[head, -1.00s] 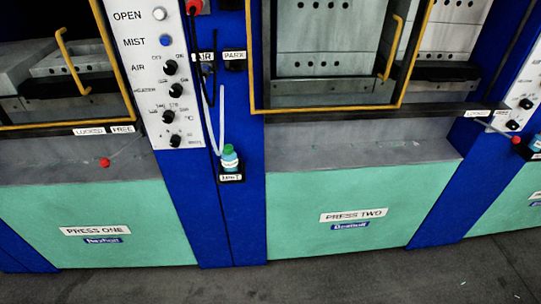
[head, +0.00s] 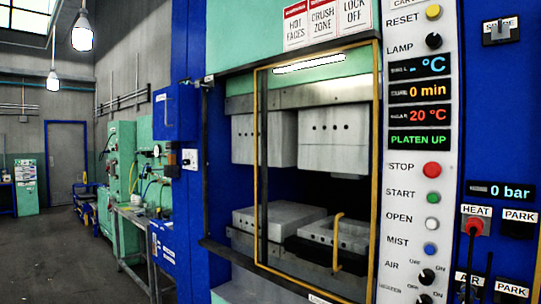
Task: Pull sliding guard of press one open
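The press with its control panel on the right fills the right half of the head view; its nameplate is out of frame, but the panel matches the one beside press one earlier. Its sliding guard (head: 257,170) is a yellow-edged frame with a see-through pane, standing across most of the press opening. A yellow bar handle (head: 336,243) is low on the guard's right side. Grey upper (head: 265,138) and lower platen blocks (head: 278,222) show behind it, apart. Neither of my grippers is in view.
The control panel (head: 416,150) shows 20 °C and PLATEN UP. A dark rail (head: 270,272) runs under the guard and out to its left. A blue box (head: 176,112) hangs left of the press. Benches and machines line the wall further left, beside open floor (head: 50,270).

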